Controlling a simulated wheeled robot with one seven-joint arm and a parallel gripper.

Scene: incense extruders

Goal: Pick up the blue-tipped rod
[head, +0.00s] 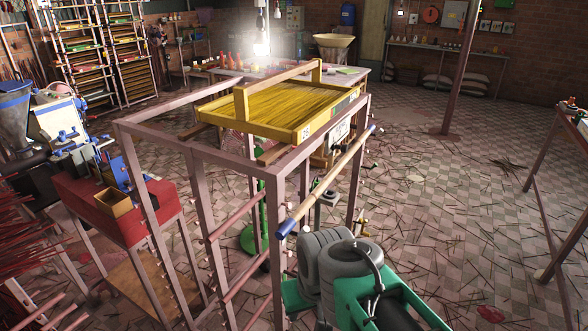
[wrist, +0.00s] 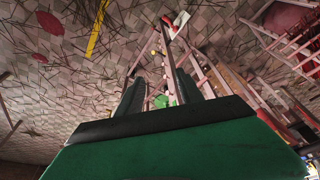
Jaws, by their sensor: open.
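The blue-tipped rod (head: 328,182) is a long pale wooden rod in the head view. It lies slantwise along the right side of the metal frame (head: 276,200), outside the posts. Its blue near end (head: 287,228) is at the lower left, and its far end is at the upper right. My arm is below and right of the rod's near end, and the fingers cannot be made out there. My gripper (wrist: 158,88) is open in the wrist view, with two dark fingers apart and nothing clearly held. I cannot pick out the rod with certainty in the wrist view.
A yellow tray (head: 247,126) of thin sticks sits on top of the frame. Rungs cross the frame's sides. A red-topped stand (head: 120,212) with a machine is at the left. Another frame (head: 548,145) is at the right edge. Sticks litter the open tiled floor.

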